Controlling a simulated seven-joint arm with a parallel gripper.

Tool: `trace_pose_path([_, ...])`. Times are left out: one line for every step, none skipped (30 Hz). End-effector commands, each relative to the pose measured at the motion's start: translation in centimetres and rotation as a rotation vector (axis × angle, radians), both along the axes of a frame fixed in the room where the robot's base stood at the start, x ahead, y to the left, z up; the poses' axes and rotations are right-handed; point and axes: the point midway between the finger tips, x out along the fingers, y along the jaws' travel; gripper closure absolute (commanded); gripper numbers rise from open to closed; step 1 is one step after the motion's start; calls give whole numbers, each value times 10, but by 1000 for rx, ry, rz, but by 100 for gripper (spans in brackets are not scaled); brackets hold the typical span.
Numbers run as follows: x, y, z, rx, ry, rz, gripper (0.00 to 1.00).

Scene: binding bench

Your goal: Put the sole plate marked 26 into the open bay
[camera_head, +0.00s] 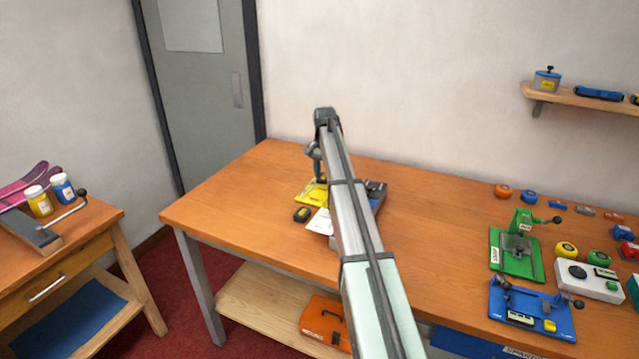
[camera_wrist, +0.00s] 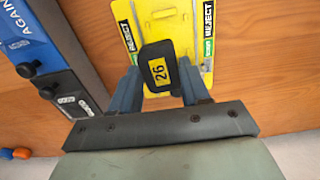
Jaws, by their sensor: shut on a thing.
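The sole plate marked 26 (camera_wrist: 158,67) is dark with a yellow number label. My gripper (camera_wrist: 160,84) is shut on it, one finger on each side, in the wrist view. The plate appears over the near part of a yellow tray (camera_wrist: 128,22) labelled REJECT; whether it touches the tray I cannot tell. In the head view my arm hides most of the gripper, above the yellow tray (camera_head: 306,192). A blue and dark box (camera_wrist: 22,50) with a label reading AGAIN stands left in the wrist view. I cannot make out an open bay.
A small black and yellow piece (camera_head: 301,214) and a white sheet (camera_head: 320,222) lie near the tray. A dark block (camera_head: 376,188) stands just right of my arm.

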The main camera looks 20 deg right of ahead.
Motion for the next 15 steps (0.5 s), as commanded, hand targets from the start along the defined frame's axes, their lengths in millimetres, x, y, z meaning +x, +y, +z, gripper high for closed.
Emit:
trace_pose_path([-6, -8, 8, 0, -1, -10, 76])
trace_pose_path([-12, -11, 12, 0, -1, -15, 76])
trace_pose_path([-23, -14, 17, -1, -2, -22, 76])
trace_pose_path([-33, -17, 21, -1, -2, -27, 76])
trace_pose_path([-43, -19, 25, -1, -2, -32, 76])
trace_pose_path([-55, -20, 29, 0, -1, -37, 76])
trace_pose_path([-65, -21, 31, 0, -1, -41, 76])
trace_pose_path([-74, -21, 33, 0, -1, -44, 76])
trace_pose_path([-86, -21, 36, -1, -2, -48, 76])
trace_pose_path([-94, -21, 38, -1, -2, -51, 76])
trace_pose_path([-103, -21, 39, 0, -1, -53, 76])
trace_pose_path([-115, -21, 41, 0, -1, -48, 76])
trace_pose_path([-123, -20, 41, -1, -1, -35, 76])
trace_pose_path([-132, -19, 42, -1, -1, -20, 76])
trace_pose_path([-143, -18, 43, 0, -1, 8, 76])
